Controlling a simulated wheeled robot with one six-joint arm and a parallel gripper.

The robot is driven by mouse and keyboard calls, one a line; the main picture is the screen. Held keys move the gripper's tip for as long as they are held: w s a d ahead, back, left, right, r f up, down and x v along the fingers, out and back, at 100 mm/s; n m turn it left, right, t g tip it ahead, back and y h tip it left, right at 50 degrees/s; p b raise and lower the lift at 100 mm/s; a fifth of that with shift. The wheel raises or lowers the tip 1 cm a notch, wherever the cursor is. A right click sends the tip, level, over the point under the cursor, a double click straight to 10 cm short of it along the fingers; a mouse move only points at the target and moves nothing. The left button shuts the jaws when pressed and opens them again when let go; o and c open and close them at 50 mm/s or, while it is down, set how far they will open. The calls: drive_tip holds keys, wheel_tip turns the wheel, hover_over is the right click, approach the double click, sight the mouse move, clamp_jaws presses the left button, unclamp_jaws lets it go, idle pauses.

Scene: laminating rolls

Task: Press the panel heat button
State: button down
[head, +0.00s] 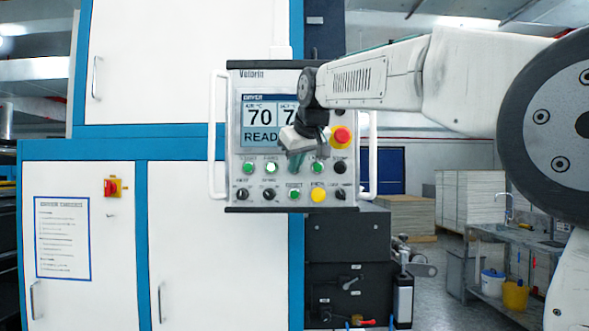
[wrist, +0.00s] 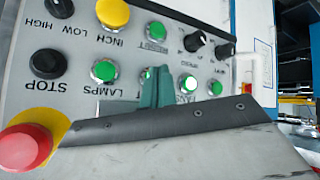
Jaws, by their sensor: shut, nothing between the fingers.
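The control panel (head: 233,130) hangs upright in front of the machine, its screen (head: 258,118) reading 70 and READ. My gripper (head: 296,166) is shut and empty, its teal fingertips over the middle of the upper row of green buttons. They hide the middle button in the head view. In the wrist view, where the panel appears upside down, the fingertips (wrist: 160,72) partly cover a green button (wrist: 145,73) between the LAMPS button (wrist: 104,70) and a brightly lit green button (wrist: 188,84). The covered button's label is hidden. I cannot tell whether the fingertips touch it.
A red emergency stop (head: 341,135) and a black STOP button (head: 340,167) sit right of my gripper. Below are the green RESET button (head: 294,195), yellow INCH button (head: 318,195) and black knobs (head: 242,194). White handles (head: 212,135) flank the panel.

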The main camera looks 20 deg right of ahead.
drive_tip(key=shift+w+d, duration=0.1)
drive_tip(key=shift+w, duration=0.15)
drive_tip(key=shift+s, duration=0.1)
idle(0.4)
drive_tip(key=shift+s+a, duration=0.3)
drive_tip(key=shift+s, duration=0.4)
drive_tip(key=s, duration=0.1)
drive_tip(key=s+a, duration=0.1)
drive_tip(key=s, duration=0.2)
drive_tip(key=shift+s+a, duration=0.25)
drive_tip(key=shift+s, duration=0.15)
idle(0.5)
drive_tip(key=s+d+f+m+g, duration=0.1)
drive_tip(key=s+f+g, duration=0.3)
drive_tip(key=s+f, duration=1.3)
drive_tip(key=s+d+f+m+g, duration=0.2)
drive_tip(key=s+f+g, duration=0.2)
drive_tip(key=s+f, duration=1.3)
drive_tip(key=shift+s+d+f+m, duration=0.25)
drive_tip(key=shift+s+f+m, duration=0.15)
drive_tip(key=shift+s, duration=0.6)
